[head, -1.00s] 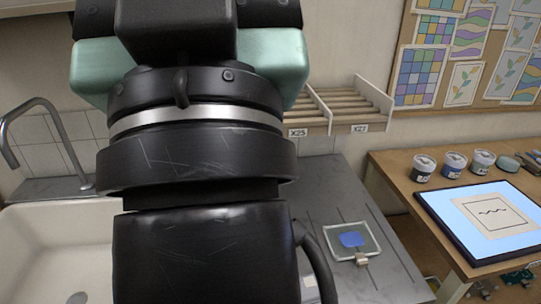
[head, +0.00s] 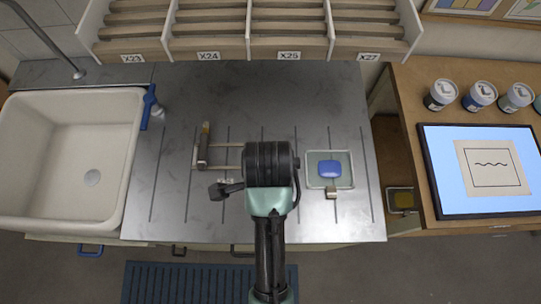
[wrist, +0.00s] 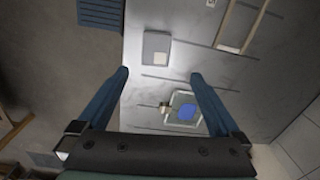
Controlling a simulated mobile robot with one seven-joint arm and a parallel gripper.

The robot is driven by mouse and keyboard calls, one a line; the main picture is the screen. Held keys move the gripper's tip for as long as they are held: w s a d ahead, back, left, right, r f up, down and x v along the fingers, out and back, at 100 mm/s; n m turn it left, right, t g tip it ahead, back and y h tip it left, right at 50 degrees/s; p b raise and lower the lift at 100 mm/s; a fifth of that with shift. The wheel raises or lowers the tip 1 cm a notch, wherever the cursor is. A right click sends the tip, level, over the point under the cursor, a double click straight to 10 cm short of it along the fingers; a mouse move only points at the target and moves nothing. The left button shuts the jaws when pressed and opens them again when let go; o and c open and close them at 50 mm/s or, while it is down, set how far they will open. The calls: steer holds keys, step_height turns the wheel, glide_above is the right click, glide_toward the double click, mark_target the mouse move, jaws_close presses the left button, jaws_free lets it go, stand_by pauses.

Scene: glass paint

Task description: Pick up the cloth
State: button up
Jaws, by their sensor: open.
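A soft-looking blue piece (head: 329,168) lies on a clear, pale-rimmed square pane (head: 313,182) on the grey counter, right of my arm. It also shows in the wrist view (wrist: 187,112). I cannot tell for sure whether it is the cloth or paint. A flat grey square (wrist: 156,43) with a pale patch lies on the counter in the wrist view, hidden from the head by my arm; it may be cloth too. My gripper (wrist: 160,74) is open and empty above the counter, fingers spread, between these two things in the picture. The head view hides its fingertips.
A small wooden block (head: 331,192) touches the pane's front edge. A wooden-handled frame (head: 203,150) lies left of my arm. The sink (head: 70,160) is at left, a slatted rack (head: 290,48) behind, and a desk with a lit panel (head: 480,195) and jars at right.

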steer(key=f, duration=0.7)
steer(key=shift+s+d+f, duration=0.1)
steer(key=shift+s+f, duration=0.15)
steer(key=shift+f, duration=0.1)
steer(key=shift+d+f+p, duration=0.15)
steer(key=shift+f+p, duration=0.65)
steer(key=shift+f, duration=1.95)
steer(key=shift+c, duration=0.2)
steer(key=c, duration=1.3)
steer(key=shift+o, duration=0.2)
steer(key=shift+w+r, duration=0.1)
step_height(320, 180, up, 10)
steer(key=b, duration=0.1)
